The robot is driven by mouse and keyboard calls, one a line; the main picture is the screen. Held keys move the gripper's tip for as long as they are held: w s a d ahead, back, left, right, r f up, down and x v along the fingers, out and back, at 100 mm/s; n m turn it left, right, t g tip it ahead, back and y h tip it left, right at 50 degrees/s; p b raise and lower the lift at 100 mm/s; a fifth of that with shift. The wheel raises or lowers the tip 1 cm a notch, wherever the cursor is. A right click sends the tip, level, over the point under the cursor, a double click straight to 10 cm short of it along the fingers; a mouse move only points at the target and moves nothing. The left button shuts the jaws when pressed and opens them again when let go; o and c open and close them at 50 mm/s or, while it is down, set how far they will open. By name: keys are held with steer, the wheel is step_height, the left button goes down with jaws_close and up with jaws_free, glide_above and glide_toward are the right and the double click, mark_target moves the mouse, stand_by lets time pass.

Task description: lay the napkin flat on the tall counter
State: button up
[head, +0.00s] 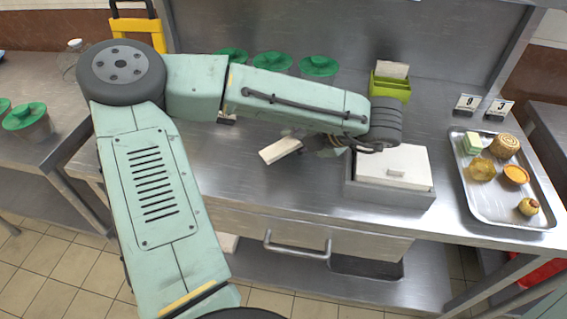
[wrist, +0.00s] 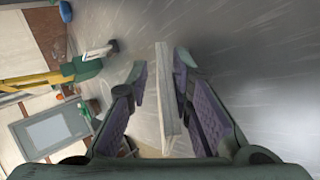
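The napkin (head: 281,150) is a small, thick, off-white slab. In the head view it shows at the left of my gripper (head: 312,146), over the middle of the steel counter (head: 235,180); I cannot tell whether it touches the counter. In the wrist view the napkin (wrist: 162,95) is seen edge-on between the two purple-padded fingers of my gripper (wrist: 161,78). It lies close to the right finger, and a gap shows between it and the left finger. The fingers stand apart. My arm hides part of the counter behind.
Several green-lidded pots (head: 318,67) stand along the back. A green holder (head: 391,88) is at the back right. A white lidded box (head: 405,160) in a grey frame sits right of my gripper. A food tray (head: 480,208) lies far right. The counter's front left is clear.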

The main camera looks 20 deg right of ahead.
steer(key=p+v, duration=0.4)
steer(key=v, duration=0.1)
steer(key=shift+s+r, duration=0.15)
steer(key=shift+r, duration=0.2)
steer(key=shift+s+d+r, duration=0.1)
steer(key=shift+s+d, duration=0.1)
steer(key=shift+s, duration=0.15)
steer(key=shift+v, duration=0.8)
step_height(320, 180, up, 8)
steer(key=s, duration=0.2)
steer(key=shift+d, duration=0.4)
